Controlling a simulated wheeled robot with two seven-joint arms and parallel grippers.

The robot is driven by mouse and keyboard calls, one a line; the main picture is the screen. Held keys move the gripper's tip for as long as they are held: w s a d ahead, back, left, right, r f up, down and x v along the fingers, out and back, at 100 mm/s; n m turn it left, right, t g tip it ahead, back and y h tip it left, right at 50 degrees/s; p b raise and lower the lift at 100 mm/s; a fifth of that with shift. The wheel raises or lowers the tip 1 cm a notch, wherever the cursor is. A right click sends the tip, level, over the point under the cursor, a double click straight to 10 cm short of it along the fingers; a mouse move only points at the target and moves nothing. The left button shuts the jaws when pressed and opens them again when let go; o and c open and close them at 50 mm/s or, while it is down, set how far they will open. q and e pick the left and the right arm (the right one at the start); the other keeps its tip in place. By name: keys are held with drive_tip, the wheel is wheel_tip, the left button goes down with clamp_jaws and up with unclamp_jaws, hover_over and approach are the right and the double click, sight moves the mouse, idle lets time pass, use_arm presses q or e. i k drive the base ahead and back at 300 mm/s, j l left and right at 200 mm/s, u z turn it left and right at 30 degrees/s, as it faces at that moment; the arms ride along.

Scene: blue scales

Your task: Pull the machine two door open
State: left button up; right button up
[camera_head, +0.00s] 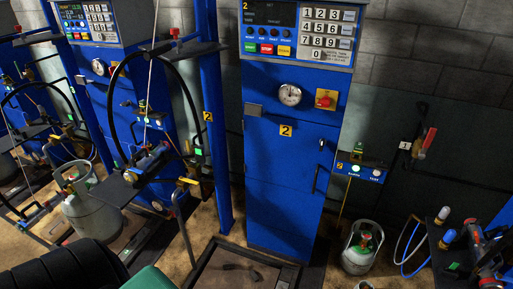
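Machine two is a tall blue cabinet (262,90) in the middle of the head view, with a yellow "2" label (286,130) on its front. Its blue door (275,215) is the lower front panel and looks shut. A dark upright handle (316,178) sits near the door's right edge, with a small lock-like fitting (322,143) above it. The top of the cabinet has a display (268,13), a number keypad (326,30), coloured buttons, a round gauge (290,95) and a red knob on yellow (326,98). Neither gripper can be made out in the view.
A scale platform (240,268) lies on the floor before the cabinet. A gas cylinder (361,247) stands to its right, another (88,205) to the left. A blue post (213,120) and hose equipment (150,162) stand left of the cabinet; more equipment (482,250) is at lower right.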

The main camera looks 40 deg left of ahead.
sight(281, 151)
drive_tip(key=u, duration=0.95)
